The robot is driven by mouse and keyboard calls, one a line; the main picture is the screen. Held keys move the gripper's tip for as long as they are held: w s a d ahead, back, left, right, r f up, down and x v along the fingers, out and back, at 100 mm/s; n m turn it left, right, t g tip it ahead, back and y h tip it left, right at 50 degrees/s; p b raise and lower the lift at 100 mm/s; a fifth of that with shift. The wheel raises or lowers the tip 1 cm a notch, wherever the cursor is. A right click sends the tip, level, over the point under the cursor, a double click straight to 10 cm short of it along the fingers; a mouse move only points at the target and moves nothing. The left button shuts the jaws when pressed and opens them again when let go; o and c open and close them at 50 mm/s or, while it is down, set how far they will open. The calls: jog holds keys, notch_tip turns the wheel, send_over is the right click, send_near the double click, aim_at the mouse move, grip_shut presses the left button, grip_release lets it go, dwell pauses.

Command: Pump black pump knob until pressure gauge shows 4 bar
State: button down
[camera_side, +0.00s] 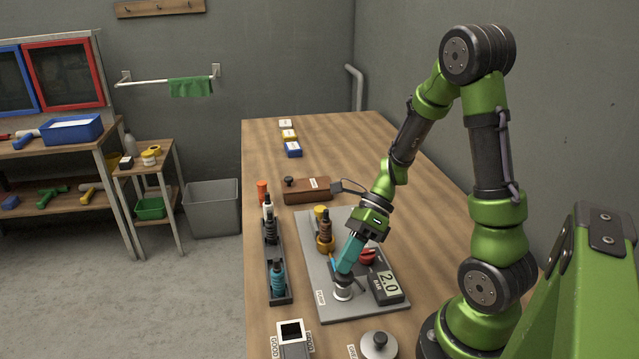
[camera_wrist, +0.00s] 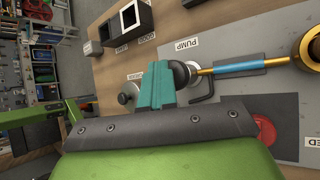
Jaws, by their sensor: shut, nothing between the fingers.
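The black pump knob (camera_wrist: 182,74) sits at the end of a brass rod with a blue pump barrel (camera_wrist: 238,68) beside the PUMP label. My gripper (camera_side: 345,273) has teal fingers closed together with nothing between them. In the wrist view the fingertips (camera_wrist: 157,72) are right beside the knob and partly overlap it; I cannot tell whether they touch. In the side view the fingers point down at the grey plate, just above a pale round piece (camera_side: 343,292), and hide the knob. The pressure gauge (camera_side: 386,287) reads 2.0 BAR.
The grey plate (camera_side: 330,309) also bears a brass ring fitting (camera_side: 325,244) and a red knob (camera_side: 367,256). A dark rack (camera_side: 281,297) with several bottle-like parts stands to the left. A square open box (camera_side: 291,333) and a metal knobbed piece (camera_side: 378,345) stand in front.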

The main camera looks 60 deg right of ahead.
jog(key=shift+r, duration=1.7)
jog(key=shift+r, duration=2.5)
dwell(0.6)
notch_tip(320, 180, up, 4)
jog(key=shift+f, duration=0.1)
dwell(0.3)
jog(key=shift+f, duration=0.15)
jog(key=shift+f, duration=4.3)
